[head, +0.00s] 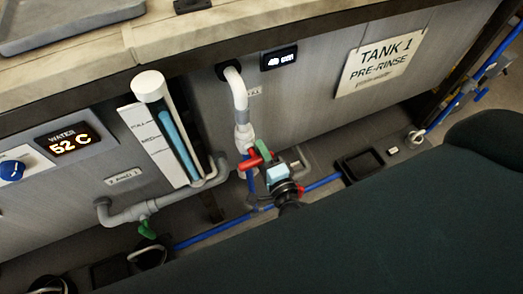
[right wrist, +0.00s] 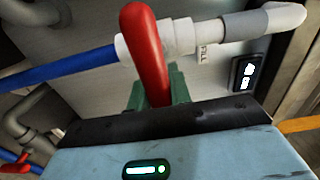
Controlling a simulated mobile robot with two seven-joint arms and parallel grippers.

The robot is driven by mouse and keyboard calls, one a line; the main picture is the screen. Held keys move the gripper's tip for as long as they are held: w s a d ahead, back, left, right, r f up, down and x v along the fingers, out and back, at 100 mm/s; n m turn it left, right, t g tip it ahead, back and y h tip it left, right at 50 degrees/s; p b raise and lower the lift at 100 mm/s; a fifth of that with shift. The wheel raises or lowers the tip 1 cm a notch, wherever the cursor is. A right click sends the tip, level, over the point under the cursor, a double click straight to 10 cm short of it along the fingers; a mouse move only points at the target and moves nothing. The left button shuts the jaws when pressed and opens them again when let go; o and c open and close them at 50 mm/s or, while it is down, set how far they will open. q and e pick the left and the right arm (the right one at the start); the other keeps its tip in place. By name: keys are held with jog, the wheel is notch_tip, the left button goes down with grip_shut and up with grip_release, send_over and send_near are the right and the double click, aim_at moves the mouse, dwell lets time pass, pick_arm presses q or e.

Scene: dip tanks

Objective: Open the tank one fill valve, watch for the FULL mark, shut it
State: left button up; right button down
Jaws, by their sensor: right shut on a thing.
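The tank one fill valve is on the white pipe (head: 239,100), which turns blue below. Its red handle (head: 250,163) also shows in the right wrist view (right wrist: 147,50), where it lies across the pipe. My right gripper (head: 258,160) is shut on that handle, its green fingers (right wrist: 155,90) partly hidden behind it. The sight tube (head: 170,130) stands to the left, with blue liquid well up it. Its scale card (head: 152,143) is too small to read, so I cannot make out the FULL mark. My left gripper is out of view.
The "TANK 1 PRE-RINSE" sign (head: 380,62) and a lit display (head: 279,57) are on the tank front. A grey drain pipe with a green handle (head: 147,229) is at lower left. Another red handle (head: 301,189) is close right of my gripper, by a blue floor pipe (head: 322,182).

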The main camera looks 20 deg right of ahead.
dwell(0.5)
jog(key=c, duration=1.3)
grip_release()
jog(key=shift+s, duration=0.1)
jog(key=s+b, duration=0.1)
jog(key=s, duration=0.6)
jog(key=shift+s+d, duration=0.15)
jog(key=shift+s, duration=0.15)
